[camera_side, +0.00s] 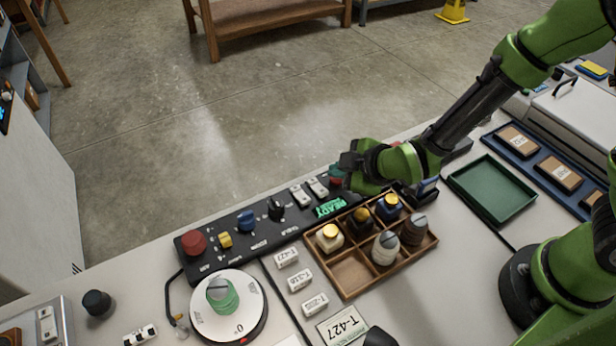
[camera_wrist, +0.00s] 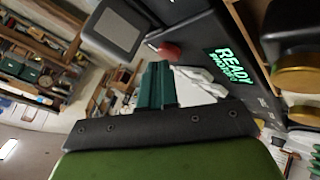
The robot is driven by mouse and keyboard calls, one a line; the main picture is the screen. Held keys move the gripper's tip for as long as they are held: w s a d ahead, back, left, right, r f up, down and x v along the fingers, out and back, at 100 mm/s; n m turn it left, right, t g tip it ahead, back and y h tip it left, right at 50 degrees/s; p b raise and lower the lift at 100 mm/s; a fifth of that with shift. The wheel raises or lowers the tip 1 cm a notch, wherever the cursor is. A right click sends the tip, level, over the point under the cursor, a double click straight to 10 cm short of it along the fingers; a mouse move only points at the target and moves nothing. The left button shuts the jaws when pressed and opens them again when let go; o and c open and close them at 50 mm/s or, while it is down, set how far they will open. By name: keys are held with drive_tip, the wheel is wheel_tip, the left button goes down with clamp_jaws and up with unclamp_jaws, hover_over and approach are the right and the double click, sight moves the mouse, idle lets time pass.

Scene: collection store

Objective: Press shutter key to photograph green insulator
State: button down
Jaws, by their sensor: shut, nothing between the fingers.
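The green ribbed insulator (camera_side: 222,295) stands upright with a grey top on the white round turntable (camera_side: 196,318) in the side view. The black control panel (camera_side: 222,262) runs behind it, with knobs, keys and a lit green READY display (camera_side: 329,208), also seen in the wrist view (camera_wrist: 229,65). My gripper (camera_side: 347,164) is shut and empty over the panel's right end, beyond the display. Its dark green fingers (camera_wrist: 157,86) show in the wrist view. A red and green part (camera_side: 335,177) shows beside the gripper, partly hidden; I cannot tell which key it is.
A wooden compartment tray (camera_side: 349,284) with several insulators stands in front of the panel. White labels (camera_side: 286,257) lie left of it. A green tray (camera_side: 492,189) is at the right. Two white switches (camera_side: 300,195) sit left of the display, with a red knob (camera_side: 193,243) at the far left.

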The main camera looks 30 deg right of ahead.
sight(339, 182)
drive_tip(key=shift+f, duration=0.3)
drive_tip(key=shift+r, duration=0.1)
idle(0.4)
drive_tip(key=shift+r, duration=0.75)
drive_tip(key=shift+r, duration=0.1)
drive_tip(key=shift+r, duration=2.45)
